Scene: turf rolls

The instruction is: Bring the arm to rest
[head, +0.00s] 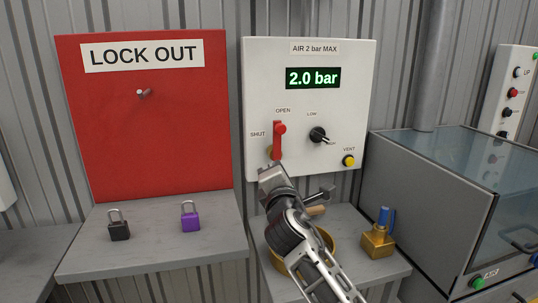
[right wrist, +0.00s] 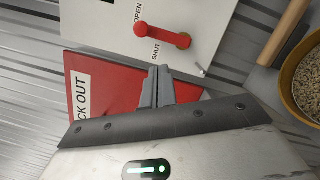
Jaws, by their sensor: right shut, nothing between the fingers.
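My right arm (head: 312,262) reaches up from the bottom of the head view. Its gripper (head: 268,168) is in front of the lower edge of the white air panel (head: 345,110), just below the red lever (head: 277,142). In the right wrist view the gripper's fingers (right wrist: 158,78) are together with nothing between them. The red lever (right wrist: 162,34) is apart from the fingertips there. The lever stands upright, its top near the OPEN label. My left gripper is not in view.
A red LOCK OUT board (head: 145,125) hangs left, above a grey shelf with a black padlock (head: 119,231) and a purple padlock (head: 190,221). A yellow bowl (head: 330,253) is partly behind my arm. A brass fitting (head: 378,240) and a glass-topped cabinet (head: 430,190) stand right.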

